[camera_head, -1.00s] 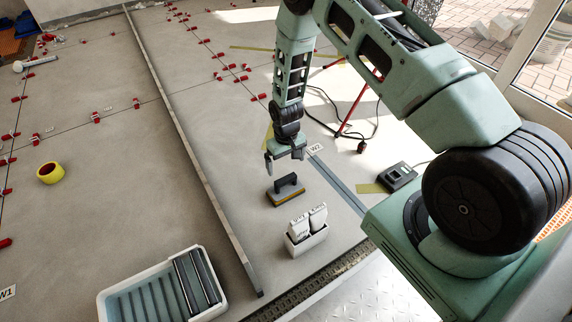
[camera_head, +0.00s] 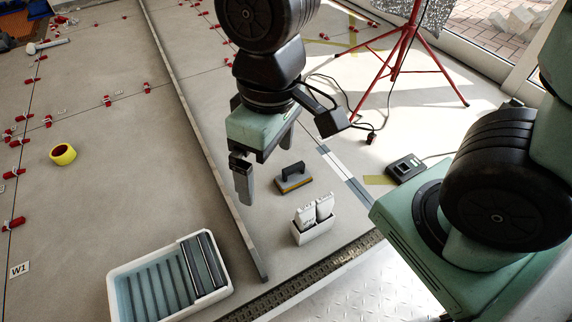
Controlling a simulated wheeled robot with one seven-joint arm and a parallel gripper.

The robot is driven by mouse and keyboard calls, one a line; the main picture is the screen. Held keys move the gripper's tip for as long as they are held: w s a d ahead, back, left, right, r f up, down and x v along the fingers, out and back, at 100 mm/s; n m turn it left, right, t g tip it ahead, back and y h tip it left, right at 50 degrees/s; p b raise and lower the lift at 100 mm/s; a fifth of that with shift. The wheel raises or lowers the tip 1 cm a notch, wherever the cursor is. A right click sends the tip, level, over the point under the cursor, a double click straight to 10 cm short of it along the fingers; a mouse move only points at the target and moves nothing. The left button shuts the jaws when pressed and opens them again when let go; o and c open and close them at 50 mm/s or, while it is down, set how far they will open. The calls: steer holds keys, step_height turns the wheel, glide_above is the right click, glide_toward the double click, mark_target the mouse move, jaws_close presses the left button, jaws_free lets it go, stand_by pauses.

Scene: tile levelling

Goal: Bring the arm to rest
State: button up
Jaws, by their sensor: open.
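My arm comes in from the top and right of the head view, and its wrist hangs in the upper middle. My gripper (camera_head: 268,170) points down with its two fingers apart and nothing between them. It is raised above the floor, in front of the long straightedge and left of a grout float. The grout float (camera_head: 294,179), dark-handled with a yellowish edge, lies on the floor, apart from the gripper.
A white caddy (camera_head: 313,232) holding white bottles or packs stands near the metal floor channel (camera_head: 300,280). A wash tray (camera_head: 120,300) with rollers is at lower left.

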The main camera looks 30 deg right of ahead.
steer(key=shift+n, duration=0.4)
steer(key=s, duration=0.2)
steer(key=s+d+r, duration=0.1)
steer(key=shift+s, duration=0.4)
step_height(320, 180, up, 46)
steer(key=p, duration=4.5)
steer(key=shift+f, duration=0.2)
steer(key=shift+a, duration=0.1)
